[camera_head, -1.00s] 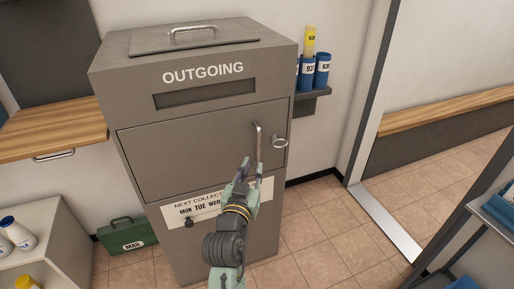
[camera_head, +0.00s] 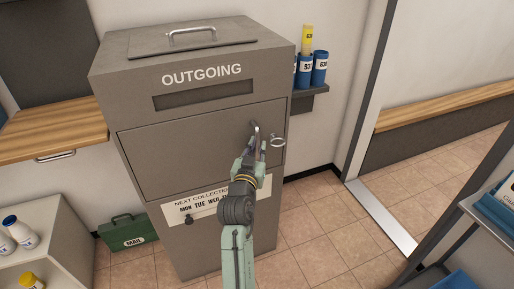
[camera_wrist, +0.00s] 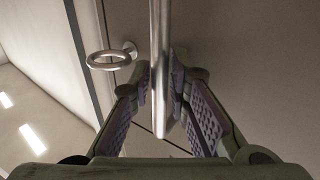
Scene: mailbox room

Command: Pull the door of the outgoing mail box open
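The grey outgoing mail box (camera_head: 190,60) stands upright, with its front door (camera_head: 175,155) flush in its frame. A metal bar handle (camera_head: 257,129) is at the door's upper right, largely hidden by my gripper in the head view. My gripper (camera_head: 257,145) is at this handle. In the wrist view, the handle (camera_wrist: 160,60) runs between my fingers (camera_wrist: 161,82), whose purple pads stand on either side with gaps beside the bar. The fingertips look close to it; contact cannot be told. A metal ring (camera_wrist: 107,60) beside the handle also shows in the head view (camera_head: 278,141).
A shelf (camera_head: 310,101) with blue cylinders is right of the box. A green mail case (camera_head: 128,232) is on the floor at left, near a white shelf unit (camera_head: 60,225). A rack (camera_head: 485,225) stands at far right. Tiled floor is clear right of the box.

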